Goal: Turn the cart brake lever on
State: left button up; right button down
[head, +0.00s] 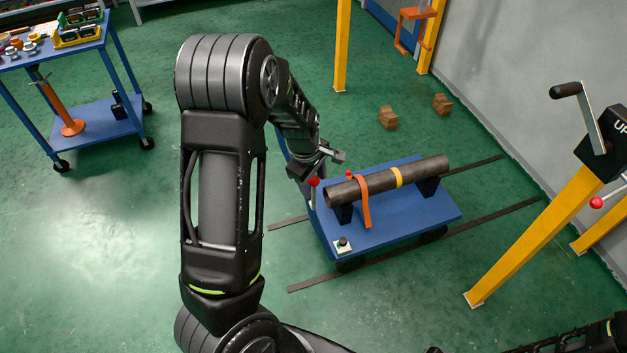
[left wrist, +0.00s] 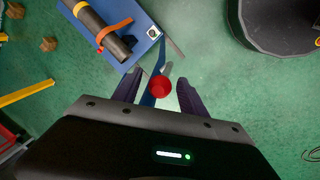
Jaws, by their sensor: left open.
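The blue cart (head: 385,225) stands on floor rails with a dark pipe (head: 415,178) on it; the cart also shows in the left wrist view (left wrist: 140,50). A lever with a red knob (head: 314,181) is at the cart's left end, probably the brake lever. My left gripper (head: 321,167) is open at this knob. In the left wrist view, the red knob (left wrist: 161,87) is between the open fingers (left wrist: 158,88), with space on both sides. My right gripper is out of view.
An orange strap (head: 363,203) crosses the pipe, and a second red knob (head: 348,172) shows behind it. A yellow post with a crank (head: 590,120) stands at right. A blue tool trolley (head: 95,115) stands at far left. Floor left of the cart is clear.

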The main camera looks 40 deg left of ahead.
pick_arm(q)
jog(key=shift+c, duration=0.3)
grip_shut()
dwell(1.1)
